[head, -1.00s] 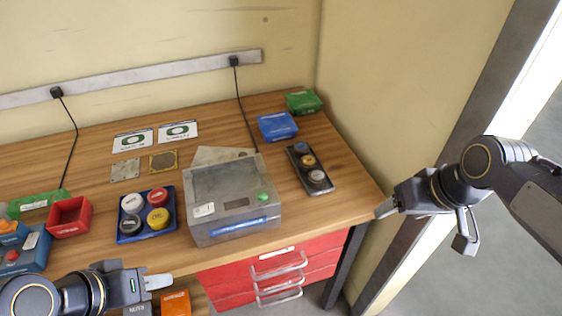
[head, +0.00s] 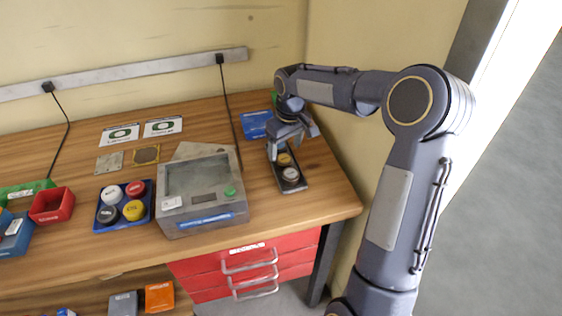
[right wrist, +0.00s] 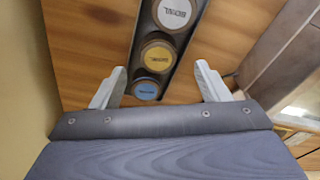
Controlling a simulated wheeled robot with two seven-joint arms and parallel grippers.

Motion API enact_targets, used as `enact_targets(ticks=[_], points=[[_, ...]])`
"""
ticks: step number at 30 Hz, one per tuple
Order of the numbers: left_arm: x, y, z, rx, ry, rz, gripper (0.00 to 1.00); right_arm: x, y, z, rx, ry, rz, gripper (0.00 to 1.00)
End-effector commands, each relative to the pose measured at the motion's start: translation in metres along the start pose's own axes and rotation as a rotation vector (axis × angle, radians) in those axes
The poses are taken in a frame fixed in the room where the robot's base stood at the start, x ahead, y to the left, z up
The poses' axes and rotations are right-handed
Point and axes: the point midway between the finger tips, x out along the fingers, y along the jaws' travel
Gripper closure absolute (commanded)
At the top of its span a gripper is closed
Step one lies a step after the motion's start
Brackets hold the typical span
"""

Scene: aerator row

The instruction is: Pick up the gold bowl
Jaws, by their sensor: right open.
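The gold bowl (head: 284,159) is the middle one of a row of round pieces in a narrow dark tray (head: 303,184) at the right of the bench. In the right wrist view the gold bowl (right wrist: 158,57) lies between a white bowl (right wrist: 174,12) and a blue bowl (right wrist: 146,89). My right gripper (head: 292,146) is open and empty over the far part of the tray. Its fingertips (right wrist: 160,70) show on either side of the row, apart from the gold bowl. In the head view the gripper hides the blue bowl. My left gripper is not in view.
A grey machine with a green button (head: 200,178) stands left of the tray. A blue box (head: 256,124) is behind it, near the wall. A blue tray (head: 107,220) with several round pieces, one of them yellow, lies further left. Red drawers (head: 205,281) are below the bench.

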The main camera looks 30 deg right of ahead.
Motion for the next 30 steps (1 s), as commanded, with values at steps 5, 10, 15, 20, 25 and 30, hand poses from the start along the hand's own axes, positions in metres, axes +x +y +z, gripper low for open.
enact_targets(ticks=[5, 10, 15, 20, 25, 30], points=[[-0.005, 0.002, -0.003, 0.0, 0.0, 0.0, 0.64, 0.027, 0.001, 0.001, 0.001, -0.004, -0.002, 0.31], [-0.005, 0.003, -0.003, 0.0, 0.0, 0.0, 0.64, 0.043, 0.002, 0.0, 0.002, 0.002, 0.001, 0.31], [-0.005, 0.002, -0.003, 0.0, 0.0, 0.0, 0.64, 0.044, 0.002, 0.0, 0.002, 0.002, 0.001, 0.31], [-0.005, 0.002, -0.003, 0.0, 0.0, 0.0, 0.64, 0.044, 0.002, 0.0, 0.002, 0.002, 0.001, 0.44], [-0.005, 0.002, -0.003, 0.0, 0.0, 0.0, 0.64, 0.044, 0.002, 0.0, 0.002, 0.003, 0.001, 0.66], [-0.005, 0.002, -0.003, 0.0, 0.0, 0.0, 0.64, 0.043, 0.002, 0.0, 0.002, 0.003, 0.002, 0.8]])
